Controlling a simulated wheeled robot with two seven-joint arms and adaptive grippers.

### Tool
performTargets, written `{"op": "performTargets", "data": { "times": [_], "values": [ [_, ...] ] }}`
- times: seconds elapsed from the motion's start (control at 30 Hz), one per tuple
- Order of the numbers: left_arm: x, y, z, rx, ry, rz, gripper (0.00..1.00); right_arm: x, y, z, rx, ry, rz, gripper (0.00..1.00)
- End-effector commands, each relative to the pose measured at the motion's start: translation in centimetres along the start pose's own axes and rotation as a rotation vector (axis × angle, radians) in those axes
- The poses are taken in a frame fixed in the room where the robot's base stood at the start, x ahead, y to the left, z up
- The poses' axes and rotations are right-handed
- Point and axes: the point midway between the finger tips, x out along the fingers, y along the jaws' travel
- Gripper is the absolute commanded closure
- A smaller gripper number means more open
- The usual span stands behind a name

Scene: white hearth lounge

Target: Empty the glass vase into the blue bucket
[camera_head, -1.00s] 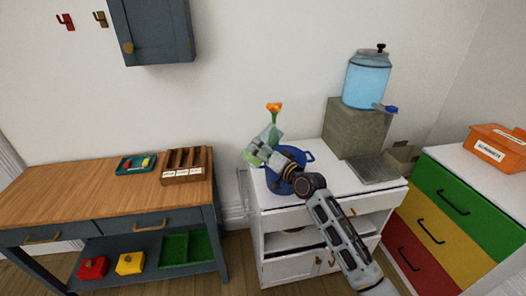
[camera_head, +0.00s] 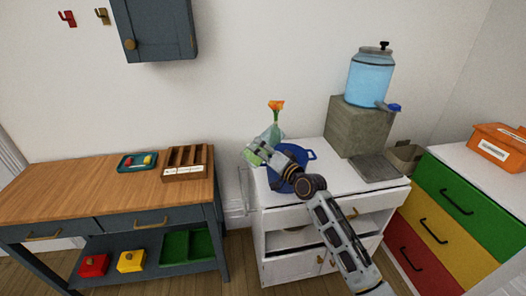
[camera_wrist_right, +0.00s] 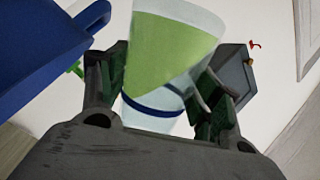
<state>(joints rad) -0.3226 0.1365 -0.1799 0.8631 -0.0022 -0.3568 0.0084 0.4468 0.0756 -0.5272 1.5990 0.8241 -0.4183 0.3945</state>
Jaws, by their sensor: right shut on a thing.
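In the right wrist view the vase (camera_wrist_right: 158,104) shows a dark blue band and a green area inside. My right gripper (camera_head: 261,151) is shut on the vase, with a finger on each side of it. The blue bucket (camera_head: 305,158) stands on the white cabinet, partly hidden behind my right wrist. The vase is at the bucket's left and back side, above its rim. The bucket (camera_wrist_right: 40,50) also shows in the wrist view. My left gripper is out of view.
The white cabinet (camera_head: 335,183) also holds a water dispenser (camera_head: 368,76) on a grey block (camera_head: 357,126) and a grey tray (camera_head: 377,168). A wooden table (camera_head: 90,190) stands left, across a gap. A coloured drawer unit (camera_head: 450,215) stands right.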

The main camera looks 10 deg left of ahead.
Motion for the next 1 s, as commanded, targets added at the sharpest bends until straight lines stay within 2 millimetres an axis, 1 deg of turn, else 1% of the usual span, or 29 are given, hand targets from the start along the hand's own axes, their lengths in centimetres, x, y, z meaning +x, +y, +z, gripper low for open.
{"op": "performTargets", "data": {
  "times": [0.2,0.47,0.67,1.0],
  "values": [
    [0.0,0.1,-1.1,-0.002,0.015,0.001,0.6,0.0,0.0,0.1,0.02,0.006,-0.006,0.77],
    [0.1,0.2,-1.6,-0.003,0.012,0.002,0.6,0.0,0.1,0.3,0.043,0.009,-0.009,0.77],
    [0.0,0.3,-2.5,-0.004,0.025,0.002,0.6,0.0,0.3,0.5,0.06,0.011,-0.011,0.77],
    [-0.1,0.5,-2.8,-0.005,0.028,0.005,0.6,-0.2,0.0,0.8,0.264,0.039,-0.043,0.77]
  ]
}}
